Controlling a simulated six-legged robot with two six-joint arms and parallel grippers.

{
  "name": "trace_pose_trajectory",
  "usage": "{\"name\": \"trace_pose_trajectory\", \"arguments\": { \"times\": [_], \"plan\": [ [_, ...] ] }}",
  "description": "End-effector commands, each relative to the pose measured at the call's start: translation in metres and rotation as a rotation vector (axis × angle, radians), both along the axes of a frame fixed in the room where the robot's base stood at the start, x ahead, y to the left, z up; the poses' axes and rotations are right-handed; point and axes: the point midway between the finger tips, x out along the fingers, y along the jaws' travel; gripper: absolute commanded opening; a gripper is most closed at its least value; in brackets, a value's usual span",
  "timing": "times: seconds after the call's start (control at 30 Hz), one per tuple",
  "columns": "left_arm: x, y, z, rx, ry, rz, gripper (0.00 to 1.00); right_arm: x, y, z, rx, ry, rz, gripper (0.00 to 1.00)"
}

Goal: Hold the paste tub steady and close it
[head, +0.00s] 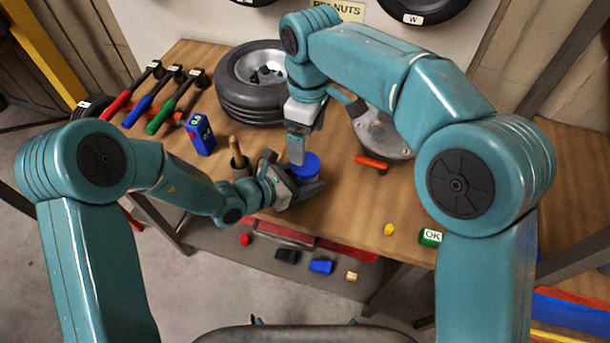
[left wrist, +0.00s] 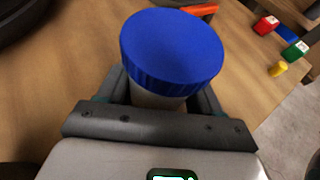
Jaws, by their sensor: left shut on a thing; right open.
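The paste tub (left wrist: 152,98) is a pale body under a wide ribbed blue lid (left wrist: 172,45) in the left wrist view. The lid sits on top of the tub; whether it is tight I cannot tell. In the head view the lid (head: 309,164) shows near the bench's front edge, with the tub body mostly hidden. My left gripper (head: 304,188) is shut around the tub's body below the lid. My right gripper (head: 297,152) points down at the lid's left side, open; whether it touches the lid I cannot tell.
A tyre (head: 252,85) lies behind. A yellow piece (head: 389,229) and green OK block (head: 430,237) lie front right.

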Motion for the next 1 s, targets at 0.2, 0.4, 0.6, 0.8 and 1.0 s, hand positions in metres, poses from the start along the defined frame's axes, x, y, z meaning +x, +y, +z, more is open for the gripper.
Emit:
{"name": "trace_pose_trajectory", "arguments": {
  "times": [0.2,0.4,0.6,0.8,1.0],
  "plan": [
    [0.0003,0.0,0.0005,0.0,-0.001,0.0,0.0,0.0015,0.0023,-0.0002,0.003,-0.021,0.595,0.9],
    [0.0003,0.0,0.0005,0.0,-0.002,0.001,0.0,0.0027,0.0036,-0.0003,0.001,-0.031,1.028,0.9],
    [0.0003,-0.0001,0.0006,0.0,-0.001,0.0,0.0,0.0033,0.0039,-0.0003,-0.001,-0.034,1.232,0.9],
    [0.0003,-0.0001,0.0006,0.0,-0.001,0.0,0.0,0.0034,0.0039,-0.0003,0.0,-0.035,1.259,0.9],
    [0.0003,-0.0001,0.0006,0.0,-0.001,0.0,0.0,0.0033,0.0039,-0.0015,0.0,-0.034,1.257,0.9]
  ]
}}
